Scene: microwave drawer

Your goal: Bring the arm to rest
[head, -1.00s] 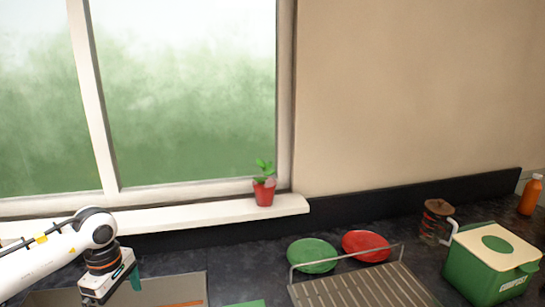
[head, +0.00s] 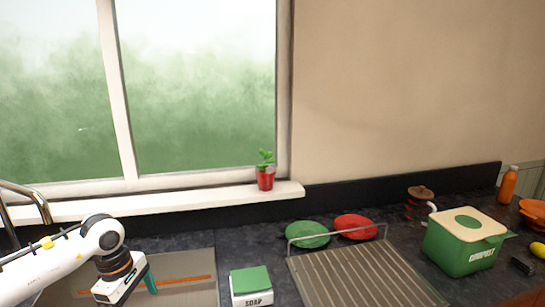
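My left arm comes in from the lower left of the head view, bent at the wrist over the left part of the counter. My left gripper (head: 137,291) points downward near the bottom edge. A teal part of it shows, but its fingertips are cut off or hidden, so its opening cannot be judged. I see nothing held in it. My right arm and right gripper are not in view. No microwave or drawer shows in this view.
A soap box (head: 252,287), a ribbed drying rack (head: 355,279), a green plate (head: 308,234), a red plate (head: 355,226) and a compost bin (head: 463,246) stand on the dark counter. A potted plant (head: 265,178) sits on the sill. A tap (head: 28,192) rises at left.

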